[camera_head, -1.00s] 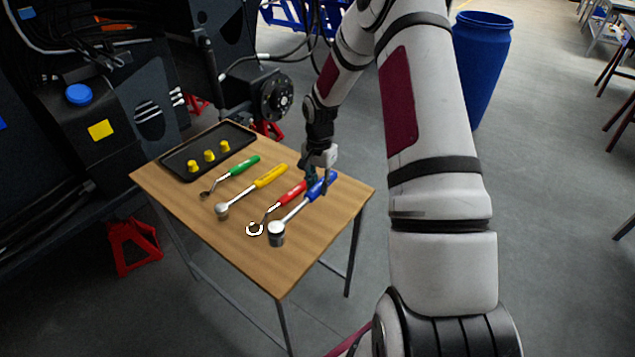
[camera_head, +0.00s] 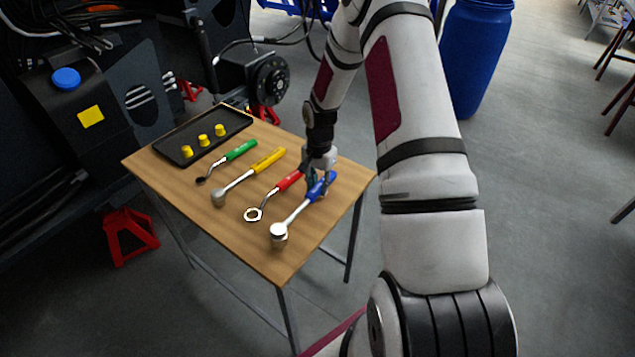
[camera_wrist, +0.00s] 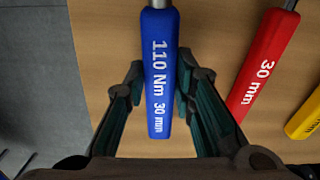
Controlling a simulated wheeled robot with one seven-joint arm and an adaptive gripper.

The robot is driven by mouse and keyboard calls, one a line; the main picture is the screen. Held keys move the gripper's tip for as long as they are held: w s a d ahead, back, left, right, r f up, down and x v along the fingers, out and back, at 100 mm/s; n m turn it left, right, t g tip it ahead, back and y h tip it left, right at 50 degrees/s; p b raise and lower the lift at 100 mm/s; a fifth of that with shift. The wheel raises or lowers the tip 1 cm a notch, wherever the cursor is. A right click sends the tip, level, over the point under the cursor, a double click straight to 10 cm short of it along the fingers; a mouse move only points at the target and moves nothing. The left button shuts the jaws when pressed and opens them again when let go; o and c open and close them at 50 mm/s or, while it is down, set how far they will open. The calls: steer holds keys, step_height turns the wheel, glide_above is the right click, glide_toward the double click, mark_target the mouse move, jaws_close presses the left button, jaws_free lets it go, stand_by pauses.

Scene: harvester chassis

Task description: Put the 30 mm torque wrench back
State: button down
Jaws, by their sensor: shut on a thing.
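The 30 mm torque wrench has a blue handle marked "110 Nm 30 mm" and a silver shaft and head (camera_head: 279,230). It lies along the right part of the wooden table (camera_head: 185,185), its head toward the front edge. My gripper (camera_head: 318,188) is at its handle. In the wrist view my gripper (camera_wrist: 158,85) has one finger on each side of the blue handle (camera_wrist: 158,75) and is shut on it. Whether the wrench touches the table is hard to tell. A red-handled wrench marked "30 mm" (camera_wrist: 264,65) lies just beside it, also in the head view (camera_head: 288,181).
A yellow-handled torque wrench (camera_head: 265,160) and a green-handled wrench (camera_head: 240,150) lie further left. A black tray (camera_head: 172,143) with several yellow pieces is at the back left. The dark chassis stands behind the table, a blue barrel (camera_head: 478,60) at the right.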

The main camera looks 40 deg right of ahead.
steer(key=c, duration=1.3)
jaws_free()
steer(key=r, duration=1.2)
steer(key=shift+w+d, duration=0.15)
steer(key=shift+d, duration=0.05)
